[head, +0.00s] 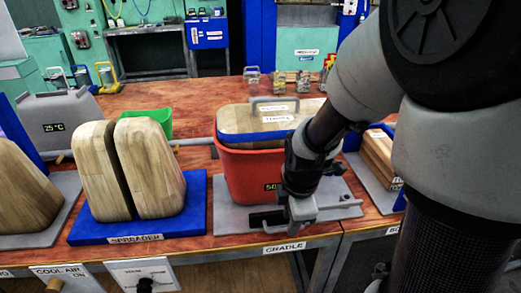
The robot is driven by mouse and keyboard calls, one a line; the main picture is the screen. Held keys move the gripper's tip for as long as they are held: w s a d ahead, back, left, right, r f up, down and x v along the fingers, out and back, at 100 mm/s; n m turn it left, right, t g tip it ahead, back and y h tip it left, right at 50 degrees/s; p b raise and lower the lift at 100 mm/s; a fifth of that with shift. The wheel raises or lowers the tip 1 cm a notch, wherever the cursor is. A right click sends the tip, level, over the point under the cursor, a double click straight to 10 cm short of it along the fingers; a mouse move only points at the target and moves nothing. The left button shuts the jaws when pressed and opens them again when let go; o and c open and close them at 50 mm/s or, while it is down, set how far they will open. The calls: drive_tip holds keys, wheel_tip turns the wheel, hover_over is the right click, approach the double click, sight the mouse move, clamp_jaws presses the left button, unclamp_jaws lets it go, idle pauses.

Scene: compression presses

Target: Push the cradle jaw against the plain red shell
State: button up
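The plain red shell (240,172) is an open-topped red bin standing on the grey cradle plate (228,222), with a small dark readout low on its front. A wooden block with a blue lower band (245,122) and a grey top handle sits in its mouth. A dark and grey piece, seemingly the cradle jaw (264,218), lies low in front of the shell. My gripper (298,208) points down at the shell's front right corner, at the jaw's level. My wrist hides that corner. Whether the jaw touches the shell, and how the fingers stand, I cannot tell.
The wooden spreader halves (150,168) stand on a blue base to the left. A green bin (159,122) and a grey box (58,118) are behind them. Stacked wooden boards (378,155) lie to the right, partly behind my arm. Several small clamps (279,82) stand at the back.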

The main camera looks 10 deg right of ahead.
drive_tip(key=shift+w+f, duration=0.2)
drive_tip(key=shift+f, duration=1)
clamp_jaws()
drive_tip(key=shift+w, duration=1.8)
unclamp_jaws()
drive_tip(key=shift+r, duration=0.1)
